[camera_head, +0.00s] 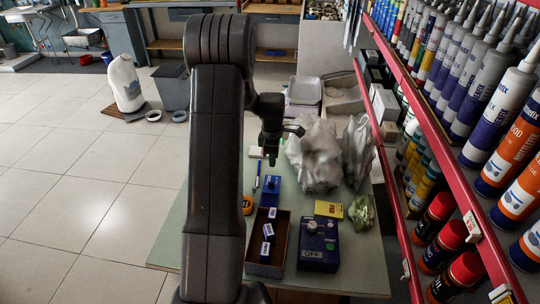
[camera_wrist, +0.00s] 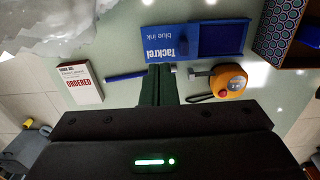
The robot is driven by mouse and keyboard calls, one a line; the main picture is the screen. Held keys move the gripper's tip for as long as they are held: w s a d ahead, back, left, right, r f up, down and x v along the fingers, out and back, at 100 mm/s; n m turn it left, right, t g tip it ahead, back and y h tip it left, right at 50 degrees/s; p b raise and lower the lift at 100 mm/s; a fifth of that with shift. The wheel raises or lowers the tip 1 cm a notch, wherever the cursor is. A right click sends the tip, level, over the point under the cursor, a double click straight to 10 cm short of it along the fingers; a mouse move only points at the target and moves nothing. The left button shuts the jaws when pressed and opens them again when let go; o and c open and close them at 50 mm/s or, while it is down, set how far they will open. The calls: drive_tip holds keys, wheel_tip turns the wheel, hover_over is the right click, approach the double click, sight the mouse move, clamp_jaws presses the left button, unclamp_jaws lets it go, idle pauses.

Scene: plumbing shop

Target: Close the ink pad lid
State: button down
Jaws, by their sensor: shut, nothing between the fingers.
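The blue ink pad (camera_wrist: 222,40) lies open in the wrist view. Its lid (camera_wrist: 166,42), printed "Tackrel blue ink", is spread to the left of the dark pad half. In the head view the blue ink pad (camera_head: 270,188) lies on the green table behind the brown tray. My gripper (camera_wrist: 159,70) is shut and empty, its fingertips close to the lid's near edge in the wrist view. I cannot tell whether they touch it. In the head view my gripper (camera_head: 271,158) hangs above the table beyond the pad.
An orange tape measure (camera_wrist: 228,80) and a blue pen (camera_wrist: 124,76) lie close to my fingers. A white "ORDERED" box (camera_wrist: 80,82) is at left. The brown tray (camera_head: 281,226) holds small labelled blocks. Crumpled grey plastic (camera_head: 314,155) and the red shelf (camera_head: 428,110) stand right.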

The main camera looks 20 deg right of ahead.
sight(269, 199)
wheel_tip(269, 199, down, 9)
drive_tip(key=b, duration=0.5)
drive_tip(key=shift+r, duration=0.15)
drive_tip(key=shift+s, duration=0.1)
drive_tip(key=shift+s+a+b, duration=0.4)
drive_tip(key=shift+s+a, duration=0.4)
drive_tip(key=shift+s, duration=0.4)
drive_tip(key=shift+s+a+b, duration=0.35)
drive_tip(key=shift+s+a, duration=0.4)
drive_tip(key=shift+s, duration=0.5)
drive_tip(key=shift+s+a+b, duration=0.4)
drive_tip(key=shift+s+a, duration=0.4)
drive_tip(key=shift+s, duration=0.4)
drive_tip(key=shift+w+d, duration=0.15)
drive_tip(key=shift+w, duration=0.05)
drive_tip(key=shift+w+d+r+p, duration=0.1)
drive_tip(key=shift+w+r+p, duration=0.1)
drive_tip(key=shift+r+p, duration=0.65)
drive_tip(key=shift+w+d+r+p, duration=0.1)
drive_tip(key=shift+r+p, duration=1.55)
drive_tip(key=shift+r, duration=1.05)
